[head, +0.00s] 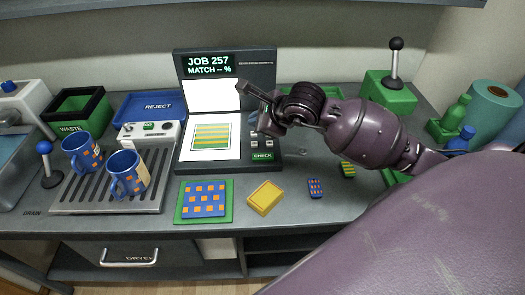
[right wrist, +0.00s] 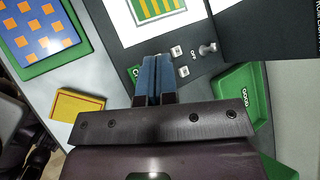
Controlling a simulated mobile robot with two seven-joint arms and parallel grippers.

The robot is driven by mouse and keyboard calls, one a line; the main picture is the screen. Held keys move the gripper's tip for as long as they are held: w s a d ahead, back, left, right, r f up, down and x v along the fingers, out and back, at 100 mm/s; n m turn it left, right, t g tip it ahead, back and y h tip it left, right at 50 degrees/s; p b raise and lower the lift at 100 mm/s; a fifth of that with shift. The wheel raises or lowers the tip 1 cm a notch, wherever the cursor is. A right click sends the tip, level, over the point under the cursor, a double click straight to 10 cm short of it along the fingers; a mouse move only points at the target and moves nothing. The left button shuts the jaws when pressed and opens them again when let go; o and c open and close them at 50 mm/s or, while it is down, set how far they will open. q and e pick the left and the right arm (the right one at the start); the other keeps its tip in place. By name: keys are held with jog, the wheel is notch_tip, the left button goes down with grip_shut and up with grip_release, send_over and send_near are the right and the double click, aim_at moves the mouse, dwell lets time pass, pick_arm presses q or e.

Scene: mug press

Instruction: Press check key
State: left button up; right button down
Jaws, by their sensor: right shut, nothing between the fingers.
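The green CHECK key (head: 263,156) is at the lower right of the press's dark front panel, below several small grey keys. My right gripper (head: 254,117) is above the panel, with its blue fingertips pointing down and shut with nothing between them. In the right wrist view, the shut blue fingers (right wrist: 155,62) reach over the panel beside the CHECK key (right wrist: 133,71), which they partly hide. I cannot tell whether they touch the panel. The press screen (head: 208,66) reads JOB 257, MATCH -- %. A sheet with a green and yellow striped pattern (head: 211,136) lies on the white bed. My left gripper is not in view.
Two blue mugs (head: 128,175) stand on the drain grate (head: 95,198) at left. A patterned board (head: 205,199), a yellow block (head: 265,197) and small patterned pieces (head: 315,187) lie in front. A green lever box (head: 388,95) stands behind my right arm.

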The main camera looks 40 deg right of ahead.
aim_at(262, 157)
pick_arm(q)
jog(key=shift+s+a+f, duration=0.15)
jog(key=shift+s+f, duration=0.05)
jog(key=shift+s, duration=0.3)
pick_arm(e)
jog(key=shift+s+d+f+h, duration=0.3)
jog(key=shift+d+f+h, duration=0.05)
jog(key=shift+d+h, duration=0.15)
notch_tip(262, 157, down, 8)
jog(key=b, duration=0.4)
jog(key=shift+f+b, duration=0.25)
jog(key=shift+b, duration=0.1)
jog(key=shift+f, duration=0.2)
jog(key=shift+r, duration=0.1)
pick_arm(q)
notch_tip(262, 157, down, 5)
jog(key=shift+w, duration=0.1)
